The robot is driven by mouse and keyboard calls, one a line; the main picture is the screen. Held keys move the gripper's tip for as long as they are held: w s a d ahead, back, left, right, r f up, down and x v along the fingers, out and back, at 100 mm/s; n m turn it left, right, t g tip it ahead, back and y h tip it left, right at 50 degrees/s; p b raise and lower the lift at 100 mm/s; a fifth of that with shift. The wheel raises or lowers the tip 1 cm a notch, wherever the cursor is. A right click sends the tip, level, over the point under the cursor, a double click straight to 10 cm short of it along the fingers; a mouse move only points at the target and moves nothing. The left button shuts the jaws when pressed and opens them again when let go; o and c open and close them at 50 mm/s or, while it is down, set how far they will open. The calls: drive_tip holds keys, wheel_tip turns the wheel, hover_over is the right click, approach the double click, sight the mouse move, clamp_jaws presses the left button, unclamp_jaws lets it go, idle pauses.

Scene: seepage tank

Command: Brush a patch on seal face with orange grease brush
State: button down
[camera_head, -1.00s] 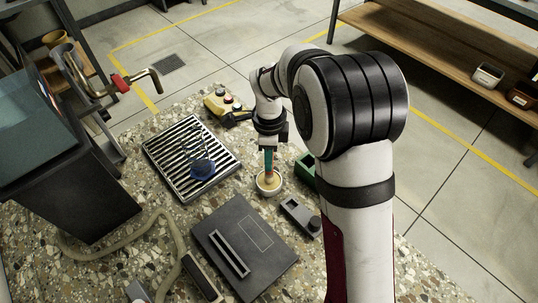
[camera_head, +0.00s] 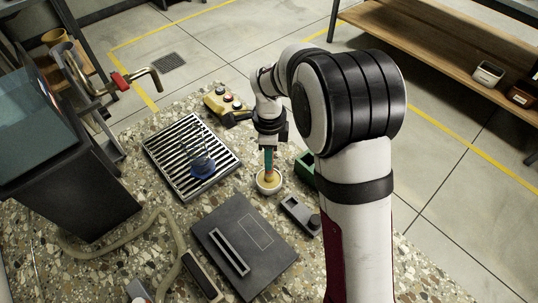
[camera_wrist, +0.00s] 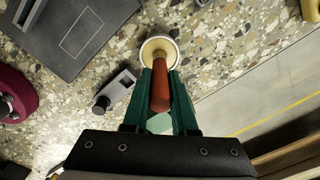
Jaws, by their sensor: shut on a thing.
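My gripper (camera_head: 268,152) points down with its teal fingers shut on the orange grease brush (camera_wrist: 160,91), whose handle stands between the fingers in the wrist view. The brush is over a round, pale-rimmed pot (camera_wrist: 160,44) with a yellowish inside, and its lower end reaches into the pot's mouth. The bristles are hidden, so I cannot tell how deep they sit. The pot also shows in the head view (camera_head: 268,190). A dark flat plate (camera_head: 224,225) with a thin outlined rectangle, apparently the seal face, lies in front of the pot; it shows at the wrist view's upper left (camera_wrist: 66,22).
A slatted metal tray (camera_head: 160,157) with a blue item (camera_head: 203,167) stands left of the pot. A small grey device (camera_head: 300,215) and a green box (camera_head: 305,168) are close on the right. A yellow control box (camera_head: 222,104) lies behind. A hose (camera_head: 165,222) crosses the front left.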

drive_tip(key=shift+f, duration=0.1)
drive_tip(key=shift+r, duration=3.55)
drive_tip(key=s+d+r+n, duration=0.5)
drive_tip(key=d+r+n, duration=0.65)
drive_tip(key=n, duration=0.65)
drive_tip(key=s+a+f+n, duration=0.8)
drive_tip(key=s+a+f, duration=0.3)
drive_tip(key=s+f, duration=0.1)
drive_tip(key=shift+s+f, duration=0.25)
